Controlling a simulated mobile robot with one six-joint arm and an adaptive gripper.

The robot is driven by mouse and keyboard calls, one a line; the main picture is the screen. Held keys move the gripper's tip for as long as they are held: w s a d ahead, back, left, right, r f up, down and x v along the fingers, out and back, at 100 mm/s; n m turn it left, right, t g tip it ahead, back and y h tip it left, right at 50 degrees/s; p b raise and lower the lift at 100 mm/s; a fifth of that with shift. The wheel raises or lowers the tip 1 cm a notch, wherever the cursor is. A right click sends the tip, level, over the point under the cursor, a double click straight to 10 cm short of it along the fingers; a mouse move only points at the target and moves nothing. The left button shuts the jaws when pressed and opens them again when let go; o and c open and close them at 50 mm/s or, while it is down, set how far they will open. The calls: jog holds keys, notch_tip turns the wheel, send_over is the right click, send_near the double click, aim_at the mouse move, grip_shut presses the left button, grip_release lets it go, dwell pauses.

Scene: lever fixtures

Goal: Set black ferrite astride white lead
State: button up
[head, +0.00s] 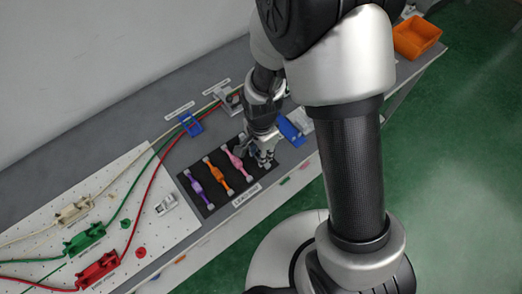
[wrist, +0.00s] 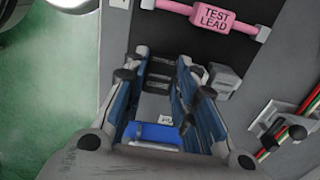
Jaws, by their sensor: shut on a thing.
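My gripper (head: 264,155) is low over the right end of the black mat, beside the pink test lead (head: 236,160). In the wrist view my gripper (wrist: 158,85) is shut on a dark piece (wrist: 160,66) between its blue-lined fingers; it looks like the black ferrite, but its outline blends with the dark mat. The head view hides it behind the gripper. The white lead (head: 30,237) runs across the left of the bench through a cream fixture (head: 74,211), then on towards the back, apart from the gripper.
Orange (head: 217,175) and purple (head: 197,188) pieces lie on the mat. Green (head: 85,238) and red (head: 98,270) fixtures hold matching cables. A blue holder (head: 190,124) stands behind the mat, and a grey cable block (head: 230,100) farther back. An orange bin (head: 416,37) is far right.

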jog(key=shift+f, duration=0.2)
jog(key=shift+f+b, duration=0.15)
jog(key=shift+b, duration=0.15)
jog(key=shift+s+f, duration=0.25)
jog(key=shift+f, duration=0.05)
jog(key=o, duration=1)
jog(key=shift+f, duration=0.1)
jog(key=shift+o, duration=0.5)
jog(key=shift+w+d, duration=0.1)
jog(key=shift+o, duration=0.3)
jog(key=shift+w, duration=0.1)
jog(key=o, duration=0.5)
